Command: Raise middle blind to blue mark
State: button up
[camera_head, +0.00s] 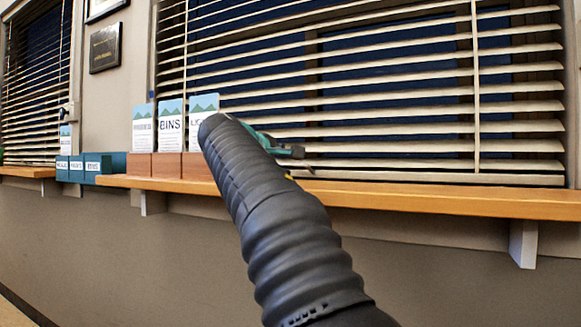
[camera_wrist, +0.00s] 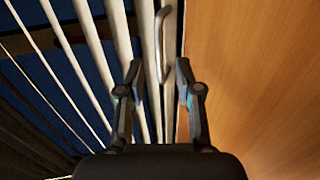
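A large cream slatted blind (camera_head: 400,105) hangs lowered over the window, its bottom rail (camera_head: 430,177) close above the wooden sill. I take it as the middle blind. In the wrist view its slats (camera_wrist: 92,50) run down the left side, and a curved metal handle (camera_wrist: 164,45) shows on or beside the bottom rail. My gripper (camera_wrist: 160,75) is open, its two fingers short of the handle and roughly in line with it, with nothing visibly held. In the head view my gripper (camera_head: 293,155) is partly hidden behind my arm, near the blind's bottom.
The wooden sill (camera_head: 440,198) runs below the blind and fills the right of the wrist view (camera_wrist: 255,80). Cards in brown holders (camera_head: 168,165) stand left of my arm. Teal boxes (camera_head: 97,168) and another lowered blind (camera_head: 35,90) are farther left. Plaques hang between.

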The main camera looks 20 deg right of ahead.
aim_at(290, 165)
jog(key=shift+x, duration=2.6)
jog(key=shift+c, duration=0.3)
grip_shut()
